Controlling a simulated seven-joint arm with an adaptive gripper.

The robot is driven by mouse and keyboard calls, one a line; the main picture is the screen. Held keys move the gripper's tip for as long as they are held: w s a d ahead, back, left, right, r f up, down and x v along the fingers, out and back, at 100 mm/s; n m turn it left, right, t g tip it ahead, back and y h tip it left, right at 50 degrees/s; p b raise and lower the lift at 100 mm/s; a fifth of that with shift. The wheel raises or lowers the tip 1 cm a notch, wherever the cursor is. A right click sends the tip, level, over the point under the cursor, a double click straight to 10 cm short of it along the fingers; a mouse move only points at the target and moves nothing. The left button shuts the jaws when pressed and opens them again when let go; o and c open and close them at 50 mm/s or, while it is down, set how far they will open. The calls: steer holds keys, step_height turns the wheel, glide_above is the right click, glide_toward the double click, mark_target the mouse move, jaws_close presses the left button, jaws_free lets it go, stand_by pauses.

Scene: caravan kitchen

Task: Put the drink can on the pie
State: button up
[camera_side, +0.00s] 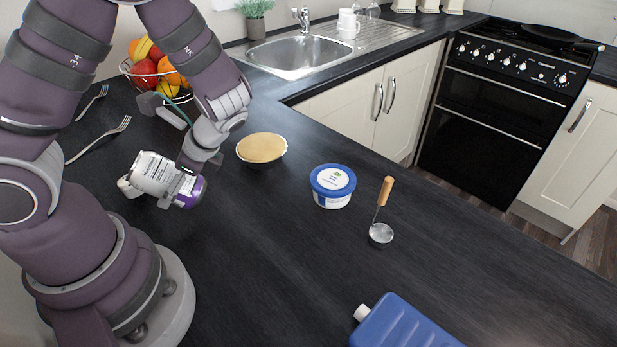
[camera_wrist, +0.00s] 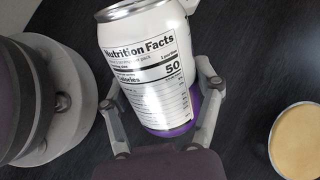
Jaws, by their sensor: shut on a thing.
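The drink can (camera_side: 159,175), white with a purple end and a printed label, is held tilted nearly on its side at the left of the side view. My gripper (camera_side: 183,184) is shut around it. In the wrist view the can (camera_wrist: 147,65) fills the middle between the two fingers of my gripper (camera_wrist: 165,105). The pie (camera_side: 262,149), round with a pale tan top, sits on the dark counter to the right of the can. It also shows in the wrist view (camera_wrist: 298,140) at the right edge, partly cut off. Whether the can touches the counter is unclear.
A blue-lidded tub (camera_side: 332,186) and a wooden-handled ladle (camera_side: 381,234) lie right of the pie. A blue jug (camera_side: 405,325) is at the front edge. A fruit bowl (camera_side: 155,75) and forks (camera_side: 98,139) are behind at left. The counter's middle front is clear.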

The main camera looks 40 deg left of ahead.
steer(key=m+y, duration=0.3)
steer(key=shift+r, duration=0.15)
steer(key=m+t+y, duration=0.1)
steer(key=w+r+m+t+y, duration=0.1)
steer(key=m+y, duration=0.1)
steer(key=r+m+t+y, duration=0.1)
steer(key=m, duration=0.1)
steer(key=shift+w+t+y, duration=0.15)
steer(key=shift+t+y, duration=0.25)
steer(key=w+r+m+t, duration=0.1)
steer(key=m+t, duration=0.1)
steer(key=w+d+r+m+t+y, duration=0.1)
steer(key=m+t, duration=0.1)
steer(key=t, duration=0.1)
steer(key=w+d+r+m+t, duration=0.1)
steer(key=t, duration=0.1)
steer(key=shift+w+m+y, duration=0.1)
steer(key=shift+m+y, duration=0.2)
steer(key=shift+m, duration=0.1)
steer(key=t, duration=0.1)
glide_above(261, 143)
steer(key=shift+f+m+t, duration=0.3)
steer(key=shift+f+t, duration=0.1)
steer(key=shift+f, duration=1.85)
steer(key=o, duration=1.2)
steer(key=shift+f, duration=0.1)
steer(key=shift+o, duration=0.2)
